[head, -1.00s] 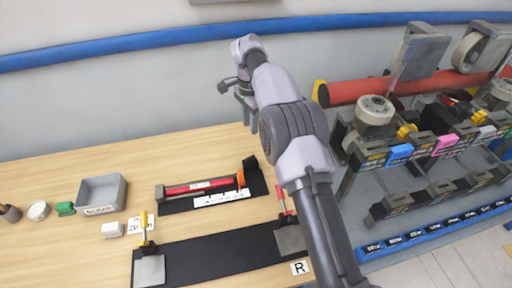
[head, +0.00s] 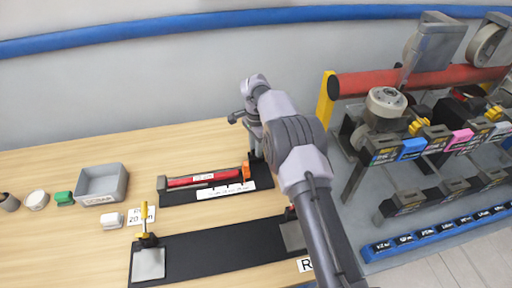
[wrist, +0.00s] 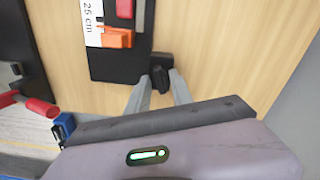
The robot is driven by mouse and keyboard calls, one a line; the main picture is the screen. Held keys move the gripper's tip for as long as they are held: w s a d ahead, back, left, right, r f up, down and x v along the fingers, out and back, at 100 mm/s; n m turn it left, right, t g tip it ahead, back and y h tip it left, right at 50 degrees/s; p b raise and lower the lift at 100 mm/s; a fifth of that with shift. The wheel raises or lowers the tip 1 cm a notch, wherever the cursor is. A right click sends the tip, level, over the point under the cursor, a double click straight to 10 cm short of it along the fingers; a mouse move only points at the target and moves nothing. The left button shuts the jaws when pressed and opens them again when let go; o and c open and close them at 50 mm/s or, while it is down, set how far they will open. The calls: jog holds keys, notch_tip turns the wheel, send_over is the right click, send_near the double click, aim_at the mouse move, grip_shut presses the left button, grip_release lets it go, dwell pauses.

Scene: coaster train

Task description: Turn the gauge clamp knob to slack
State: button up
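The gauge is a black board (head: 176,198) on the wooden table, with a red bar (head: 195,180), a white scale strip (head: 225,191) and an orange slider (head: 246,171). The orange slider also shows in the wrist view (wrist: 116,38). The dark clamp knob (wrist: 160,76) sits at the gauge's end in the wrist view. In the head view my arm hides it. My gripper (wrist: 160,80) points down at the knob, one finger on each side. Whether the fingers touch it cannot be told.
A second black board (head: 200,250) with a yellow-handled clamp (head: 147,240) lies in front. A rack with a red roller (head: 425,80) is on the right.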

grip_shut()
